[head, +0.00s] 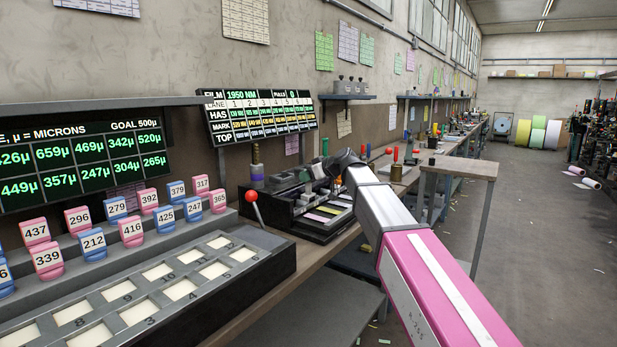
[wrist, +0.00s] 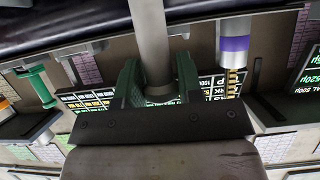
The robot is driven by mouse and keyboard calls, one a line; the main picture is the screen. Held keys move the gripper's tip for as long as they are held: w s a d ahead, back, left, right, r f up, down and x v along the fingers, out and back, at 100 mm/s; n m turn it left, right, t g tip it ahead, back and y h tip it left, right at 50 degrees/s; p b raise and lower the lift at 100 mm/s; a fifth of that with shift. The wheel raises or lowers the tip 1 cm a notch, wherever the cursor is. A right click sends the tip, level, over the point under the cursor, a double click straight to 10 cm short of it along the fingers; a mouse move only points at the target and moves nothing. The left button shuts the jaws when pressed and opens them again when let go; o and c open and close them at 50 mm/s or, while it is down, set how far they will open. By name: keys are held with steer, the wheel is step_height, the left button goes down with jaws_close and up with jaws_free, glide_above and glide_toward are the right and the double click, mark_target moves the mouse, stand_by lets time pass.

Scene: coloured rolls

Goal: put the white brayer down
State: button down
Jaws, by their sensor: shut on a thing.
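In the wrist view my gripper (wrist: 157,88) has its green fingers closed around a pale grey-white shaft, which I take as the handle of the white brayer (wrist: 150,35). The shaft runs from between the fingers to the top edge; its far end is cut off, so I cannot tell whether it touches anything. In the head view my arm reaches over the bench, with my gripper (head: 326,168) above the right part of a black tray unit (head: 318,228). The brayer is too small and hidden to make out there.
A post with a purple band (head: 257,170) stands left of my gripper and also shows in the wrist view (wrist: 234,44). A lettered board (head: 262,117) hangs behind. A red-knobbed lever (head: 251,197) rises beside the numbered rack (head: 190,292). Red-handled tools (head: 396,156) stand further along the bench.

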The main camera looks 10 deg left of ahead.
steer(key=c, duration=0.8)
jaws_free()
steer(key=shift+f, duration=0.1)
steer(key=v, duration=1.2)
